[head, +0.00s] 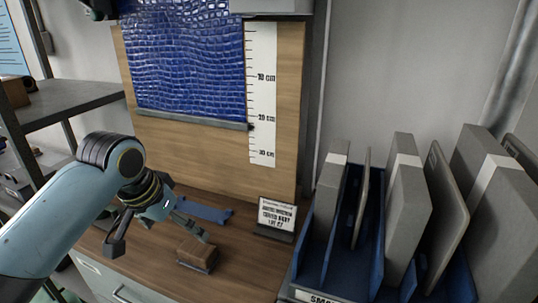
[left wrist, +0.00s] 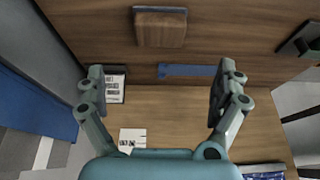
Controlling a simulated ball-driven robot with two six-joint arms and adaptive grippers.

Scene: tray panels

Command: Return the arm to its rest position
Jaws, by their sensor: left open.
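My left arm enters the head view from the left, bent at a dark-ringed joint. My left gripper (head: 160,238) hangs over the left part of the wooden counter, its two fingers spread wide. In the left wrist view the open fingers (left wrist: 159,85) have nothing between them but counter and a blue strip further off. A small brown wooden block (head: 196,252) sits on the counter just right of the gripper, apart from it. The block also shows at the top of the left wrist view (left wrist: 160,28). My right gripper is not seen.
A blue strip (head: 205,210) and a small printed sign (head: 276,217) rest on the counter. A blue rack (head: 313,243) with upright grey panels stands at right. Behind, a blue textured sheet (head: 190,60) hangs beside a white scale (head: 262,100). A grey shelf (head: 75,104) is at left.

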